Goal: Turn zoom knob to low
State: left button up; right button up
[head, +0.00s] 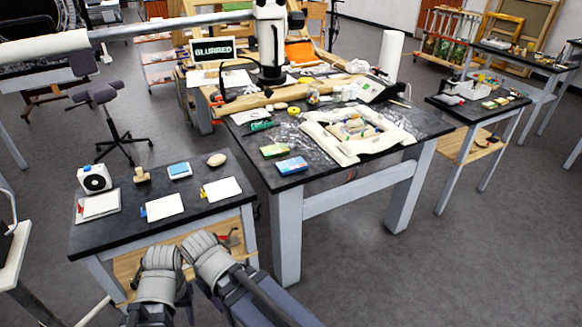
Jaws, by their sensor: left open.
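The white microscope (271,42) stands at the back centre over the work table, on a long grey boom. A dark round piece (296,19) sticks out on the right side of its head; I cannot tell if it is the zoom knob, and no knob setting is readable. A dark sign (214,48) left of the microscope reads "BLURRED". My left gripper (162,258) is open at the bottom, in front of the small table and far from the microscope. My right gripper (204,247) is close beside it; its fingers cannot be made out.
The small black-topped table (225,207) ahead holds pads, a white device (94,178) and small items.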

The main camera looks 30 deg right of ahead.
aim_at(252, 41)
jog(key=i+j+z, duration=0.2)
jog(key=z, duration=0.15)
jog(key=i+j+z, duration=0.15)
jog(key=z, duration=0.15)
jog(key=i+j+z, duration=0.1)
jog(key=j+z, duration=0.25)
jog(key=i+l+u, duration=0.2)
jog(key=i+l, duration=0.35)
jog(key=i+l+u, duration=0.2)
jog(key=i+l, duration=0.25)
jog(key=l, duration=0.25)
jog(key=j+u, duration=0.15)
jog(key=l+z, duration=0.1)
